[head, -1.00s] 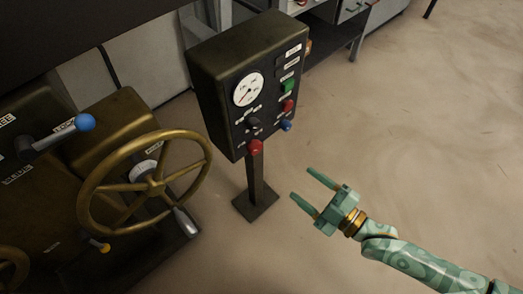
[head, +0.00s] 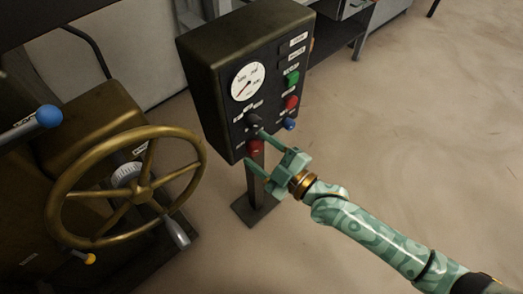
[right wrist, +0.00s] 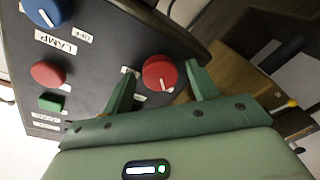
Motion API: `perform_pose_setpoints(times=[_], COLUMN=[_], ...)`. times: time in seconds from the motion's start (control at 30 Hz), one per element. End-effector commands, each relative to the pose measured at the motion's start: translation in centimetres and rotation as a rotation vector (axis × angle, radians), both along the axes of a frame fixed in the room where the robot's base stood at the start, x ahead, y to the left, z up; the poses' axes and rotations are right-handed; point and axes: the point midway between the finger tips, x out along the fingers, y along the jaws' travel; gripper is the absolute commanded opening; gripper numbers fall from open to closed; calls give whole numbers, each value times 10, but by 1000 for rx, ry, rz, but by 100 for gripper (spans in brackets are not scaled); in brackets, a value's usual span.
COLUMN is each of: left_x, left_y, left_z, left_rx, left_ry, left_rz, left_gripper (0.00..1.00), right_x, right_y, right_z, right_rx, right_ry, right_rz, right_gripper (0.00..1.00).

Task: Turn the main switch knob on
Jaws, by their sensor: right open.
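A red rotary knob (head: 253,147) sits at the lower edge of the dark control box's front. In the right wrist view the red knob (right wrist: 157,72) has a white pointer line and lies between my two fingertips; contact cannot be told. Its label is too small or covered to read. A black knob (head: 254,119) sits above it, beside one fingertip. My right gripper (head: 254,148) is open, its fingers reaching toward the box around the red knob. It also shows in the right wrist view (right wrist: 161,70). My left gripper is not in view.
The control box (head: 208,85) stands on a post and carries a gauge (head: 248,82), a green button (head: 292,78), a red button (head: 291,102) and a blue knob (head: 290,124) labelled LAMP. A brass handwheel (head: 190,177) stands close on the left. Open floor lies right.

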Motion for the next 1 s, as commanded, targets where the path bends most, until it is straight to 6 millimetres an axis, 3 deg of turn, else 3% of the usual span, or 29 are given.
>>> perform_pose_setpoints(times=[0.07, 0.2, 0.23, 0.63, 1.0], left_x=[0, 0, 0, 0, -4], left_y=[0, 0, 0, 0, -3], left_z=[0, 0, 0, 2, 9], left_rx=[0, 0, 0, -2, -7], left_ry=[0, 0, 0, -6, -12], left_rz=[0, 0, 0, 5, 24], left_gripper=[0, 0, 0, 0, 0], right_x=[0, 0, 0, 0, 0], right_y=[0, 0, 0, 0, -1], right_z=[0, 0, 0, 0, 1], right_rx=[0, 0, 0, 40, 252], right_ry=[0, 0, 0, 32, 203], right_rz=[0, 0, 0, 1, 1], right_gripper=[59, 20, 15, 15, 15])
